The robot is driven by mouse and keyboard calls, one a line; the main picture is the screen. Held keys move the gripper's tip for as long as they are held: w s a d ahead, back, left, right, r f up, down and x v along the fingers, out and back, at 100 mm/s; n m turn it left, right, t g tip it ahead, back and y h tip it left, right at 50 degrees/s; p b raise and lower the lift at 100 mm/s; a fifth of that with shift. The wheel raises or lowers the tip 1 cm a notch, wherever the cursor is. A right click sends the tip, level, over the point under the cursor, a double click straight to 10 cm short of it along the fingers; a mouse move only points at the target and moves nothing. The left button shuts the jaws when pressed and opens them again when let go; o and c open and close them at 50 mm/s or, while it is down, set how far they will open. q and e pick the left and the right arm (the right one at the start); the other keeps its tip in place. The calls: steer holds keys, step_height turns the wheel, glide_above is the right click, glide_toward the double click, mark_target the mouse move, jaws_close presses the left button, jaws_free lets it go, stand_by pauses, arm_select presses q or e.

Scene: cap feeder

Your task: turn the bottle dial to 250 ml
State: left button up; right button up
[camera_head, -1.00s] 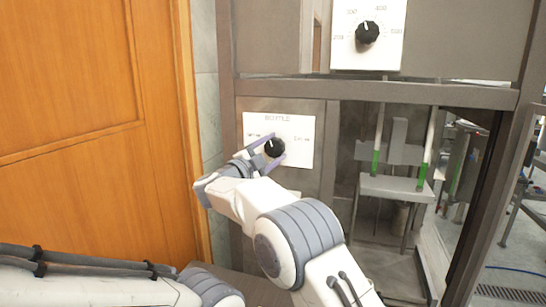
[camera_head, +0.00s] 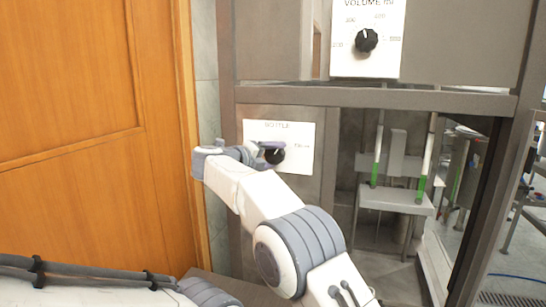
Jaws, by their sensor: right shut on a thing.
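The bottle dial (camera_head: 276,157) is a round black knob on a white plate (camera_head: 304,133) marked "BOTTLE" on the lower grey panel. My right gripper (camera_head: 273,154) reaches it from the left and is shut on the knob, with a purple-grey finger across its top. The finger covers the knob's pointer, so its setting cannot be read. The plate's left label is hidden behind the gripper; the right label is too small to read surely. My left arm (camera_head: 80,285) crosses the bottom left, but its gripper is out of view.
A second black knob (camera_head: 366,40) sits above on a white "VOLUME ml" plate (camera_head: 347,65). A grey crossbar (camera_head: 420,98) runs between the panels. Right of the dial is an open bay with a grey holder (camera_head: 395,201) and green-marked tubes. An orange wooden door (camera_head: 80,190) stands at left.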

steer(key=shift+f+m+y+b, duration=0.1)
steer(key=shift+m+y+b, duration=0.25)
steer(key=shift+m, duration=0.75)
steer(key=shift+m+y+b, duration=0.75)
steer(key=shift+m+y, duration=0.4)
steer(key=shift+m, duration=0.45)
steer(key=o, duration=1.4)
steer(key=shift+c, duration=0.2)
steer(key=shift+s, duration=0.1)
steer(key=b+v, duration=0.1)
steer(key=v, duration=0.9)
steer(key=shift+r+b, duration=0.25)
steer(key=shift+b, duration=0.15)
